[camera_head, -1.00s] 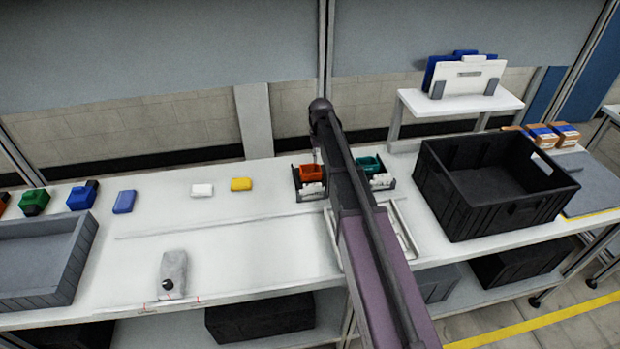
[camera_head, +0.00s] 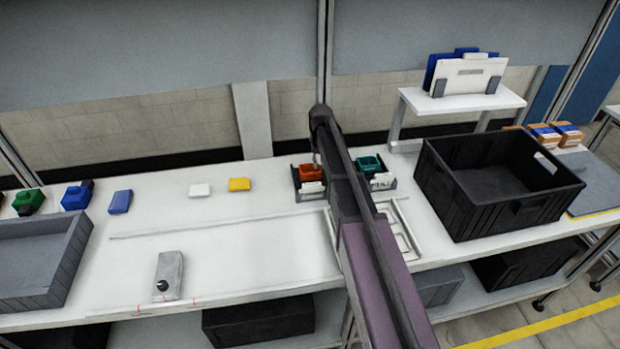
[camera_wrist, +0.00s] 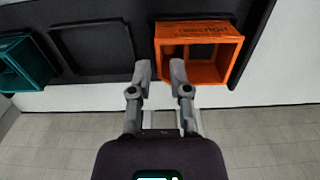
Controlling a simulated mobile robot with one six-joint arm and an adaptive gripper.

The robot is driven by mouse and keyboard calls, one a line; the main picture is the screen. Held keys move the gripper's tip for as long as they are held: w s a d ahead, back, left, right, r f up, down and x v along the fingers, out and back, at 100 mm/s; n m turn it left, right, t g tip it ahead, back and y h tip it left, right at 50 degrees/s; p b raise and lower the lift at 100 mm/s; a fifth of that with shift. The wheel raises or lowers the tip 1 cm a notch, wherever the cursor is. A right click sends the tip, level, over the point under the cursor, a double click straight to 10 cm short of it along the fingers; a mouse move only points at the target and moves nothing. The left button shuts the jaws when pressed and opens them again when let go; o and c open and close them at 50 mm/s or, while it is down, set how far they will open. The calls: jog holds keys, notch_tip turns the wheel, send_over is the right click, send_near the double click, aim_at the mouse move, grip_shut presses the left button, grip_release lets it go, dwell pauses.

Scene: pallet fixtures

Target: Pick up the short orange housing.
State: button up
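The orange housing (camera_head: 312,172) sits in a black holder at the back of the bench, partly beside my arm in the head view. In the wrist view the housing (camera_wrist: 228,52) is an open box frame with dark lettering on its upper rim, to the right of centre. My gripper (camera_wrist: 161,68) is open and empty, its two fingers apart. In the picture, the fingertips overlap the housing's left edge, one on either side of it. I cannot tell whether they touch it. In the head view my arm hides most of the gripper.
A teal housing (camera_head: 370,164) stands in another black holder right of my arm; an empty black slot (camera_wrist: 92,48) lies between the two. A large black crate (camera_head: 478,218) stands right. Yellow (camera_head: 239,184) and white (camera_head: 200,190) blocks lie left. The bench middle is clear.

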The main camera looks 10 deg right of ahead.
jog(key=shift+f+b, duration=0.9)
jog(key=shift+f, duration=0.35)
grip_shut()
